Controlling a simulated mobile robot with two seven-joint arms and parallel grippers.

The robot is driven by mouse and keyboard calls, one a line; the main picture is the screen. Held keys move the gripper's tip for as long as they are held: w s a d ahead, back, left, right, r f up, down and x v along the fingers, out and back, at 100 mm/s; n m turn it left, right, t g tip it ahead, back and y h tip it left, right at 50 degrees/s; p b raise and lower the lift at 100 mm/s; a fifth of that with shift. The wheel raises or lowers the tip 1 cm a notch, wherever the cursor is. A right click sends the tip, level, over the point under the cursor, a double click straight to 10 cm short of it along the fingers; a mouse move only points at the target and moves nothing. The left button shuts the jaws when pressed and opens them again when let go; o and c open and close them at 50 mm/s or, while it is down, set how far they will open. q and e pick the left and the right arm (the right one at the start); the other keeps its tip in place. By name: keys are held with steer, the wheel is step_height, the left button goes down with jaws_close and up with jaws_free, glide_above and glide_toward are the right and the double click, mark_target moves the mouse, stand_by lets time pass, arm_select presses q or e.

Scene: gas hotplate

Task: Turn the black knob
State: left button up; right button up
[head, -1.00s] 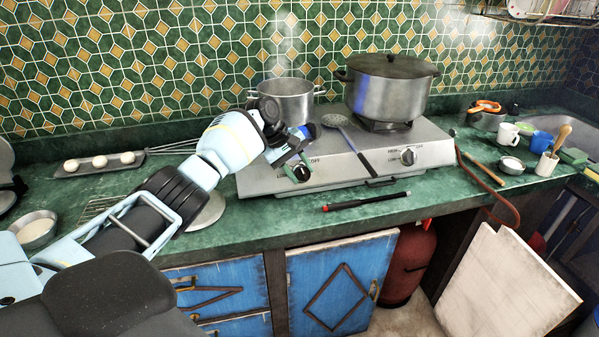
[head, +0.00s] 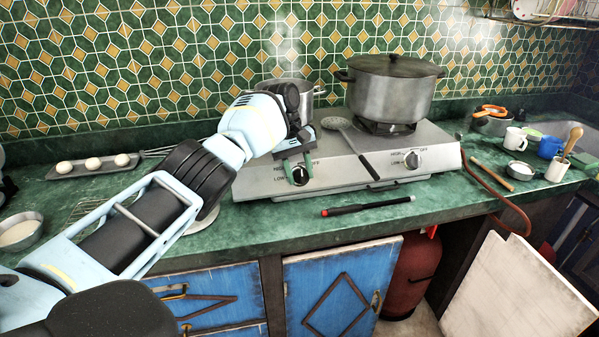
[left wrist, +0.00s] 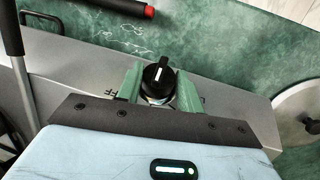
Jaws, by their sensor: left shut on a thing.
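The black knob (head: 299,175) is on the left front of the silver hotplate (head: 345,181). In the left wrist view the knob (left wrist: 157,74) shows a white mark on its face, with a green finger on each side. My left gripper (head: 296,170) is shut on the knob, its fingers reaching down from above in the head view. The gripper body hides part of the hotplate's left side. My right gripper is not in view.
A steaming pot (head: 299,97) and a large lidded pot (head: 393,90) stand on the hotplate. A slotted spoon (head: 350,137) lies across it. A black-and-red stick (head: 367,206) lies on the green counter in front. Cups (head: 515,138) and a red hose (head: 500,190) are at the right.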

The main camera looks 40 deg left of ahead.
arm_select(q)
steer(key=o, duration=1)
steer(key=b+v, duration=0.1)
steer(key=v, duration=0.6)
steer(key=shift+r, duration=0.35)
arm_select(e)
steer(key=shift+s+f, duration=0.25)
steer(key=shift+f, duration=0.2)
arm_select(q)
steer(key=shift+f, duration=0.1)
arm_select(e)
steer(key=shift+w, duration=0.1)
